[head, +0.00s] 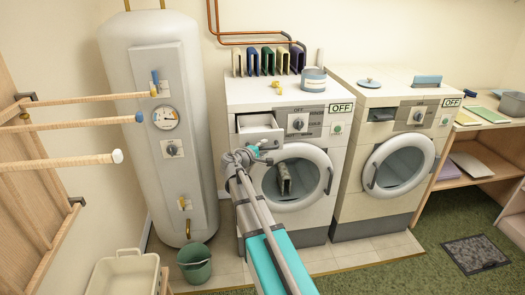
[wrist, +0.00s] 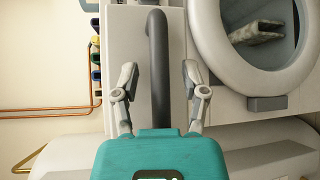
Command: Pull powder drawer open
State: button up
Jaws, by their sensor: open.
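The powder drawer (head: 260,136) is at the upper left of the front of the left washing machine (head: 325,161). It stands partly out, and its hollow top shows in the head view. My gripper (head: 263,151) is in front of and just below the drawer front. In the wrist view my gripper (wrist: 160,77) is open, with one finger on each side of a dark grey bar handle (wrist: 158,50). Neither finger appears to press on the bar. In the head view the gripper hides most of the handle.
The left machine's round door (head: 326,160) is below and right of the drawer, with a cloth inside. A second washer (head: 410,170) stands to the right. A white boiler (head: 150,60) is at left, with wooden pegs (head: 80,120) beside it.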

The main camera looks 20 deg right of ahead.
jog(key=shift+w, duration=0.15)
send_near(258, 129)
jog(key=d, duration=0.2)
jog(key=d+r, duration=0.1)
jog(key=d, duration=0.3)
jog(key=shift+s+d+r, duration=0.1)
jog(key=shift+s+r, duration=0.15)
jog(key=shift+s, duration=0.15)
jog(key=p+v, duration=0.2)
jog(key=v, duration=1.2)
jog(key=s+a+f+m+g+y+p, duration=0.1)
jog(key=s+f+m+g+y+p, duration=0.2)
jog(key=s, duration=0.5)
jog(key=s+a+f+m+g+y, duration=0.1)
jog(key=s+a+f+y, duration=0.2)
jog(key=s, duration=0.4)
jog(key=s+a+f+m+g+y+p, duration=0.1)
jog(key=s+a+y, duration=0.3)
jog(key=s, duration=0.3)
jog(key=s+a+f+m+y+p, duration=0.1)
jog(key=s+a+f+y+p, duration=0.1)
jog(key=s+a+y, duration=0.2)
jog(key=shift+s+a+g+p, duration=0.3)
jog(key=shift+s+a+g, duration=0.1)
jog(key=shift+s, duration=1.5)
jog(key=shift+f, duration=0.1)
